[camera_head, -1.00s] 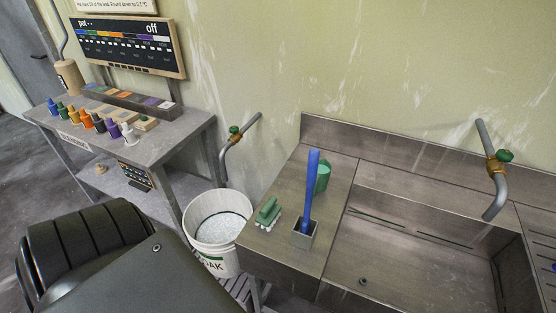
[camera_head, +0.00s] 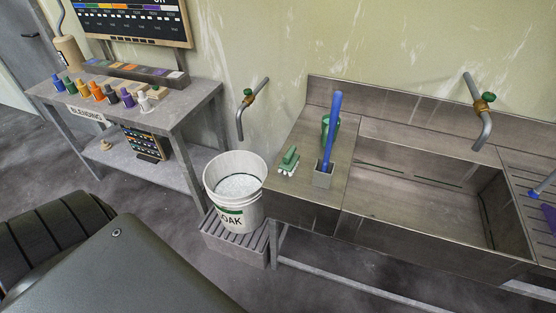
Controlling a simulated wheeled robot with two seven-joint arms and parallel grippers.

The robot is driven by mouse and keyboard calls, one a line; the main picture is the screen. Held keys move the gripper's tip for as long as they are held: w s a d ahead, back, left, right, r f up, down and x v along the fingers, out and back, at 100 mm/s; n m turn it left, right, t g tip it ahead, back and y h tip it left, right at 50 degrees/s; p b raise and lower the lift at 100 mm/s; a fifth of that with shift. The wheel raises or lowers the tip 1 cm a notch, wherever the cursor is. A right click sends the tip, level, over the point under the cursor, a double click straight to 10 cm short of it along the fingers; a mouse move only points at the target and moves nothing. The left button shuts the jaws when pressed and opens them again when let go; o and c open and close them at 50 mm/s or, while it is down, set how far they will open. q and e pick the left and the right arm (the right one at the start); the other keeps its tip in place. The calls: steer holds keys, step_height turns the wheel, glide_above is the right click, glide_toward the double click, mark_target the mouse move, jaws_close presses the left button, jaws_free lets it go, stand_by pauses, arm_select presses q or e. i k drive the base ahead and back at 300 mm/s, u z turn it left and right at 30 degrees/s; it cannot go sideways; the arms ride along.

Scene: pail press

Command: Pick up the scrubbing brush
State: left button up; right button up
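The scrubbing brush (camera_head: 289,159) has a green back and pale bristles. It sits bristles down on the left end of the metal sink counter (camera_head: 301,193), near its left edge. A small grey square holder (camera_head: 322,176) with a tall blue-handled tool (camera_head: 333,130) upright in it stands just right of the brush. Neither of my grippers is in the view.
A white pail (camera_head: 236,203) stands on a slatted step (camera_head: 232,242) left of the counter. A green container (camera_head: 326,124) stands behind the blue handle. The sink basin (camera_head: 420,205) lies to the right. A bench (camera_head: 190,106) with several coloured bottles is at the left.

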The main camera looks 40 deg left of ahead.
mark_target(289, 159)
steer(key=u, duration=0.95)
